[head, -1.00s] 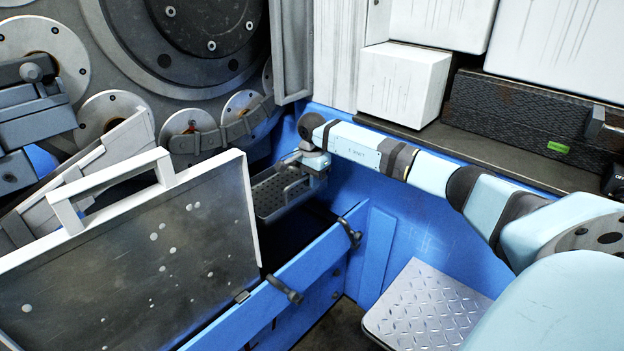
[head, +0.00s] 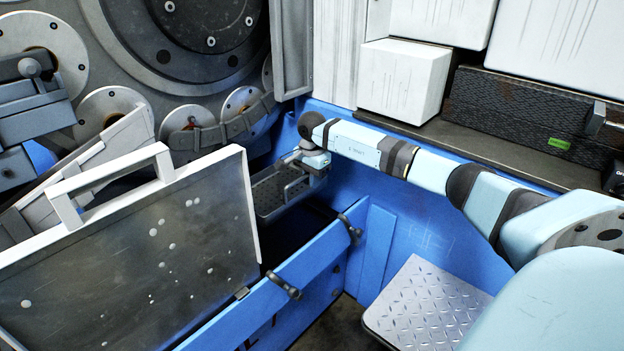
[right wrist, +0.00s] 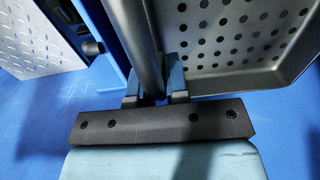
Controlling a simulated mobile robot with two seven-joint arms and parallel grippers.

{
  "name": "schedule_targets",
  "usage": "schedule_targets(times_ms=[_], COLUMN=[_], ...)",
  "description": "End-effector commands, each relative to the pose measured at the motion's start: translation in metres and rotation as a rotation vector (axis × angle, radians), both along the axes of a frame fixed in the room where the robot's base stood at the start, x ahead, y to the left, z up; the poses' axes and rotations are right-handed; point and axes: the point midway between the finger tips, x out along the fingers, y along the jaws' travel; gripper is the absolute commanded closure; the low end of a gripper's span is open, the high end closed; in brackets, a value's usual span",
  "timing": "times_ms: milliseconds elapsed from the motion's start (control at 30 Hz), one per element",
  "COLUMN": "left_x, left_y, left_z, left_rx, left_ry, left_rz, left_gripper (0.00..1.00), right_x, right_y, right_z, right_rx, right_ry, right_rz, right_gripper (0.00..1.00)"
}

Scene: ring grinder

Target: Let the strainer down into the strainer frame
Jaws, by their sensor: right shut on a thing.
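The strainer (head: 268,193) is a grey tray with a perforated floor and a raised bar handle. It hangs level at the dark opening behind the blue wall, in the middle of the head view. My right gripper (head: 303,165) is shut on its handle. In the right wrist view the fingers (right wrist: 155,95) close around the handle bar (right wrist: 146,45), with the strainer's perforated floor (right wrist: 235,30) to the right. The strainer frame cannot be clearly made out; the opening below is in deep shadow. My left gripper is not in view.
A white-edged panel with a handle (head: 140,250) stands raised at the left of the opening. The blue wall (head: 270,300) carries dark latches (head: 283,286) along its top. A metal tread plate (head: 428,302) lies at front right. White boxes (head: 403,80) stand on the ledge behind my right arm.

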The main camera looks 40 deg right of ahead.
Motion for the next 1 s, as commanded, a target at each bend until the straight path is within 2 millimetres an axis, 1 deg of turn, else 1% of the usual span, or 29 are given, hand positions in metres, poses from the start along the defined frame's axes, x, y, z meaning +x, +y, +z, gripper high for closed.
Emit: schedule_targets(times_ms=[167, 700, 1000], left_x=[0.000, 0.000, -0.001], left_y=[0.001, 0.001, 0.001], left_z=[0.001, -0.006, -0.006], left_rx=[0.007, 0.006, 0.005], left_ry=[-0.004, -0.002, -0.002], left_rz=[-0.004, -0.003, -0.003], left_gripper=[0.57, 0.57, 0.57], right_x=[0.001, 0.001, 0.001], right_y=[0.000, 0.000, 0.000], right_z=[0.001, -0.013, -0.014], right_rx=[0.000, 0.000, 0.000], right_ry=[-0.003, -0.003, -0.003], right_rz=[0.000, 0.000, 0.000], right_gripper=[1.00, 1.00, 1.00])
